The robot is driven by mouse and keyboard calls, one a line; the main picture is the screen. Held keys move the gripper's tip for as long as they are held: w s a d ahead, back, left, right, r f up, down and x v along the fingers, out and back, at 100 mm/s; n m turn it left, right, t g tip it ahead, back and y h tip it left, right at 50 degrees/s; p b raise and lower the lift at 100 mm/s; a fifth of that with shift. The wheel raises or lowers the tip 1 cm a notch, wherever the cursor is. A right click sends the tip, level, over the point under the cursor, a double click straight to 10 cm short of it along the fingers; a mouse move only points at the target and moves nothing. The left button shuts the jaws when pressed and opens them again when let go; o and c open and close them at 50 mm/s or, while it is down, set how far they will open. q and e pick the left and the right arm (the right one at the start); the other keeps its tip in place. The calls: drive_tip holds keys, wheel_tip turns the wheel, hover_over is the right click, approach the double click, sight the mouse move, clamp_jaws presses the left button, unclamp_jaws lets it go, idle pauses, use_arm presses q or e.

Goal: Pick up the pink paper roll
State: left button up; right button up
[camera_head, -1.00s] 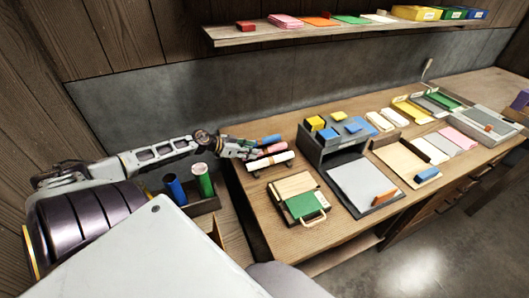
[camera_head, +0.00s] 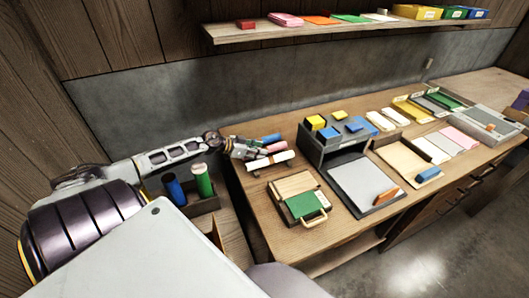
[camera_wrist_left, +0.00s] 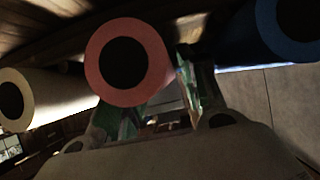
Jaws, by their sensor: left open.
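The pink paper roll (camera_head: 277,147) lies on the wooden desk between a blue roll (camera_head: 271,139) and a white roll (camera_head: 280,158). My left gripper (camera_head: 258,152) is open at the near-left end of the pink roll and partly covers it in the head view. In the left wrist view the hollow end of the pink roll (camera_wrist_left: 160,70) faces the camera, close to the open fingers (camera_wrist_left: 160,105). The white roll (camera_wrist_left: 45,95) is on its left and the blue roll (camera_wrist_left: 240,30) on its right. Whether the fingers touch the roll is unclear. My right gripper is not in view.
A holder (camera_head: 204,203) with a blue and a green roll stands below my left arm. A grey organiser (camera_head: 312,150) with coloured blocks stands right of the rolls. A wooden board with a green piece (camera_head: 304,205) lies in front. A shelf (camera_head: 330,29) runs above.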

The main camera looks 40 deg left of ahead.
use_arm(q)
drive_tip(key=shift+w+d+f, duration=0.25)
drive_tip(key=shift+w+f, duration=0.05)
drive_tip(key=shift+w, duration=0.15)
drive_tip(key=shift+c, duration=0.3)
drive_tip(key=c, duration=0.7)
